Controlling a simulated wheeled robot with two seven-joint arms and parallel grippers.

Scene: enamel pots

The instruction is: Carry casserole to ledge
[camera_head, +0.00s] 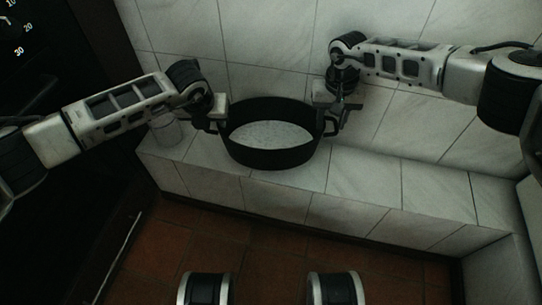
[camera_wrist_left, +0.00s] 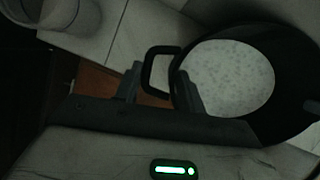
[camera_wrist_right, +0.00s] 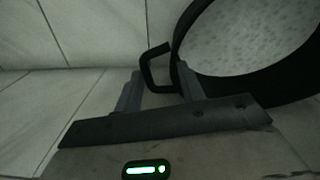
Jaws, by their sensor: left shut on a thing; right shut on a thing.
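The black casserole (camera_head: 270,158) has a speckled light inside and a loop handle on each side. In the head view it is level, at the tiled ledge (camera_head: 355,188); I cannot tell whether its base touches the ledge. My left gripper (camera_head: 219,122) is shut on its left handle, which also shows in the left wrist view (camera_wrist_left: 150,72). My right gripper (camera_head: 333,122) is shut on its right handle, which also shows in the right wrist view (camera_wrist_right: 146,68). The casserole also fills the right side of both wrist views.
A pale cylindrical container (camera_head: 166,129) stands on the ledge's left end, behind my left arm. The tiled wall (camera_head: 285,50) rises behind. The ledge to the right of the casserole is clear. A dark appliance with a dial (camera_head: 40,70) is at the left.

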